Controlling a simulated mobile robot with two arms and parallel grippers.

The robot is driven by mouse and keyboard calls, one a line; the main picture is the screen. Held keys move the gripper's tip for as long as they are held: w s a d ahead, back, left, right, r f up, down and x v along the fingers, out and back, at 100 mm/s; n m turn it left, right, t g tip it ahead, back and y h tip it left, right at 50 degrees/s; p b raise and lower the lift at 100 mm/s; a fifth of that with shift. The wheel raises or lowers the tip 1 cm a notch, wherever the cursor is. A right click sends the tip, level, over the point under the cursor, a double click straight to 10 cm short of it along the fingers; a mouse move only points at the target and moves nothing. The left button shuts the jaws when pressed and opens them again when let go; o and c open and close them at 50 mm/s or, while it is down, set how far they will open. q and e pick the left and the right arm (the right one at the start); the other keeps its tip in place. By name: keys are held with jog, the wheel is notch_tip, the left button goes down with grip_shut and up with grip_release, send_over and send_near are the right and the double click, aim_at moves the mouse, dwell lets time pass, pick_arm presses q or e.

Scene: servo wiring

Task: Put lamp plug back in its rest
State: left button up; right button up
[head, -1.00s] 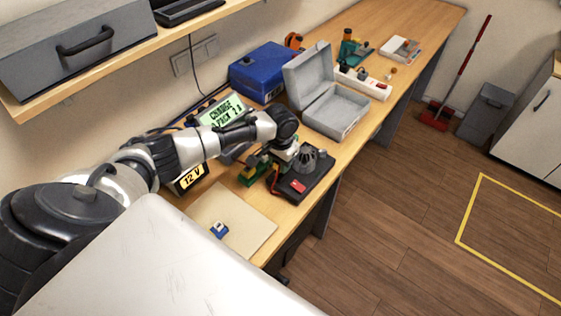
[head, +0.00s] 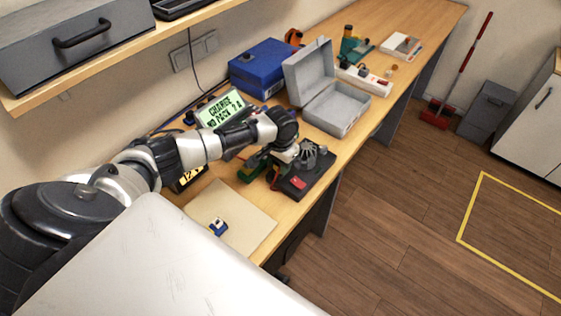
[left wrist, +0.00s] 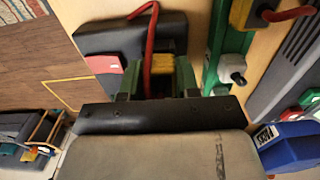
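My left gripper (head: 283,165) is over the bench beside a black base that carries a grey finned part (head: 314,156) and a red piece (head: 298,183). In the left wrist view its two greenish fingers (left wrist: 160,82) stand on either side of a yellow plug (left wrist: 164,68), with a red cable (left wrist: 148,45) running from it. Whether the fingers press on the plug is not clear. A green holder (left wrist: 228,45) with a grey round-ended connector (left wrist: 233,70) is to the right of the fingers. I cannot make out which part is the lamp plug's rest. My right gripper is not in view.
A charger display (head: 221,110) stands behind my forearm. A beige mat (head: 245,222) with a small blue-white part (head: 218,226) lies in front. A blue box (head: 262,68) and an open grey case (head: 335,108) stand farther along the bench.

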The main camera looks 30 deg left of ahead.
pick_arm(q)
jog(key=o, duration=0.5)
notch_tip(320, 180, up, 11)
jog(key=b, duration=0.2)
jog(key=shift+f, duration=0.1)
dwell(0.5)
